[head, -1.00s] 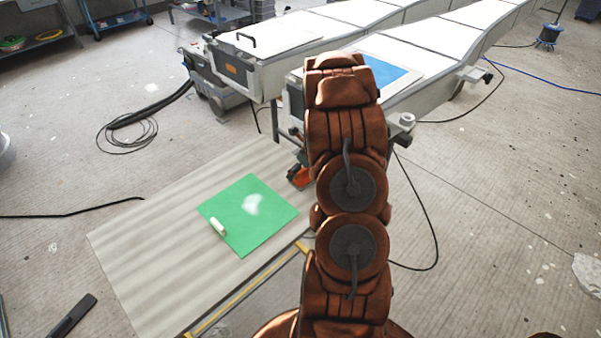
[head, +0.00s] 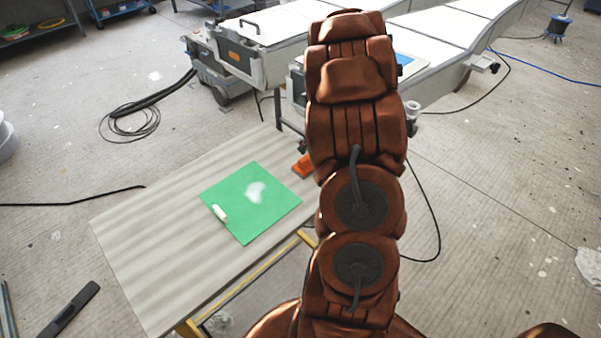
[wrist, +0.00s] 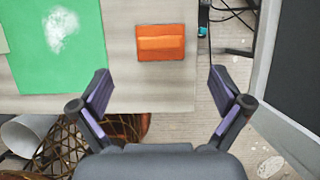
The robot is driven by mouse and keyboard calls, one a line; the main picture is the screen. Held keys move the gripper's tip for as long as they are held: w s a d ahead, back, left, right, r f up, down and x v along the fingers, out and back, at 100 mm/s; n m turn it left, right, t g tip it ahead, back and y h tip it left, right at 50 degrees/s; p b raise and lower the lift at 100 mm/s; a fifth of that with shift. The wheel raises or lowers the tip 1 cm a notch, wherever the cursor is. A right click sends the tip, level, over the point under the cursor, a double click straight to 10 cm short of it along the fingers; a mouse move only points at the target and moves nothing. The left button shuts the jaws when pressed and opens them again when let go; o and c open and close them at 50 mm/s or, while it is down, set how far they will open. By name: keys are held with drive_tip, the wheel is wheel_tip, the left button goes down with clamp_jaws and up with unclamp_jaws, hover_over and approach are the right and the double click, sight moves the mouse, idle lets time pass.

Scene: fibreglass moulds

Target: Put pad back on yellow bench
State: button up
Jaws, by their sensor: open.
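An orange block (wrist: 160,42), which looks like the pad, lies flat on the pale top of the yellow-framed bench (head: 140,240), near its edge. In the head view the orange block (head: 303,166) shows beside my arm, which partly hides it. My gripper (wrist: 160,92) is open and empty. In the wrist view the block appears ahead of the fingertips, in line with the gap between them and apart from both. In the head view my arm hides the gripper.
A green sheet (head: 235,215) with a white patch and a small pale roll (head: 220,213) lie on the bench. Grey moulds (head: 268,40) stand behind it. A dark panel (wrist: 297,80) is close on the right in the wrist view. Cables (head: 130,125) lie on the floor.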

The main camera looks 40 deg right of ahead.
drive_tip(key=s+a+r+n+g+y, duration=0.1)
drive_tip(key=s+a+r+n, duration=0.15)
drive_tip(key=a+n, duration=0.5)
drive_tip(key=s+a+r+n+g, duration=0.1)
drive_tip(key=a+r+n, duration=0.3)
drive_tip(key=a, duration=0.6)
drive_tip(key=s+a+r+n+g+y, duration=0.1)
drive_tip(key=a+r+n, duration=0.3)
drive_tip(key=a, duration=0.5)
drive_tip(key=s+a+r+n+g+h, duration=0.1)
drive_tip(key=s+a+n, duration=0.5)
drive_tip(key=s+n, duration=0.4)
drive_tip(key=s+a+r+n+g+h, duration=0.1)
drive_tip(key=s+a+r+n+g, duration=0.1)
drive_tip(key=s+a+n, duration=0.4)
drive_tip(key=shift+s+n, duration=2.35)
drive_tip(key=shift+s, duration=0.7)
drive_tip(key=shift+a, duration=0.1)
drive_tip(key=shift+r+p, duration=0.85)
